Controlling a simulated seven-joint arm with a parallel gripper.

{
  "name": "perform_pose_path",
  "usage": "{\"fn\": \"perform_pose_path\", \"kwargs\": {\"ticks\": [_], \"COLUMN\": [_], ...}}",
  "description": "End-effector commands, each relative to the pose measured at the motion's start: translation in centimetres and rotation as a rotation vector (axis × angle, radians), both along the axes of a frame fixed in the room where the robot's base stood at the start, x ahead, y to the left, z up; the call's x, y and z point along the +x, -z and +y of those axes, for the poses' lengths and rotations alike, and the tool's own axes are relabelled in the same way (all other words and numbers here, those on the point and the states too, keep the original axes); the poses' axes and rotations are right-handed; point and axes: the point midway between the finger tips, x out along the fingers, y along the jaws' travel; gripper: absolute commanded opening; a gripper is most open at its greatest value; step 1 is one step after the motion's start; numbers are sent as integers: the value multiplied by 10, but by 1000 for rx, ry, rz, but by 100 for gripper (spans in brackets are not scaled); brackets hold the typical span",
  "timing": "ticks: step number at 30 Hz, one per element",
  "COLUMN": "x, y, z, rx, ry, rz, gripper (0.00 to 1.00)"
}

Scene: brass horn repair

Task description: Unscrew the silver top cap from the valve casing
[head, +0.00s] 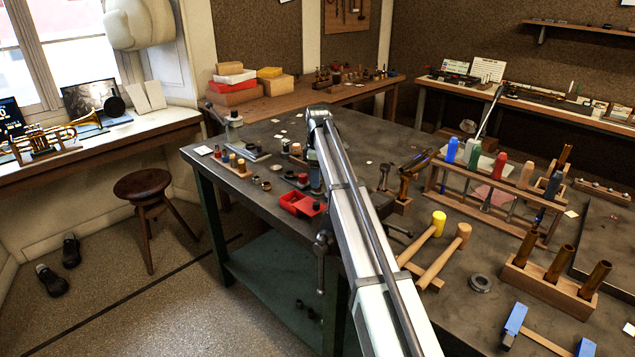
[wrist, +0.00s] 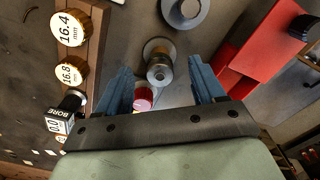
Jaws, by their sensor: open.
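In the wrist view, my gripper (wrist: 159,65) points down at the bench with its two blue fingers spread apart. A round silver-grey piece with a darker knob-like top (wrist: 160,70) shows between the fingertips. It looks like the silver cap, but I cannot tell whether it sits on a valve casing. Neither finger is seen touching it. A small red-topped piece (wrist: 143,98) is just beside it, nearer the gripper body. In the head view my arm hides most of the gripper; only a bit of blue finger (head: 315,180) shows low over the bench.
A red tray (wrist: 245,62) lies right of the fingers; it also shows in the head view (head: 296,203). Another grey ring (wrist: 185,10) lies beyond.

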Motion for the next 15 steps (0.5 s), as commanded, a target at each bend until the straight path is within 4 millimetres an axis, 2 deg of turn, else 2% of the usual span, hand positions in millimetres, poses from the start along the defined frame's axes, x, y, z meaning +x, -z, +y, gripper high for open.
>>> {"fn": "perform_pose_path", "kwargs": {"ticks": [8, 15], "x": [0, 0], "y": [0, 0], "z": [0, 0], "rx": [0, 0], "ry": [119, 336], "rz": [0, 0], "gripper": [68, 68]}}
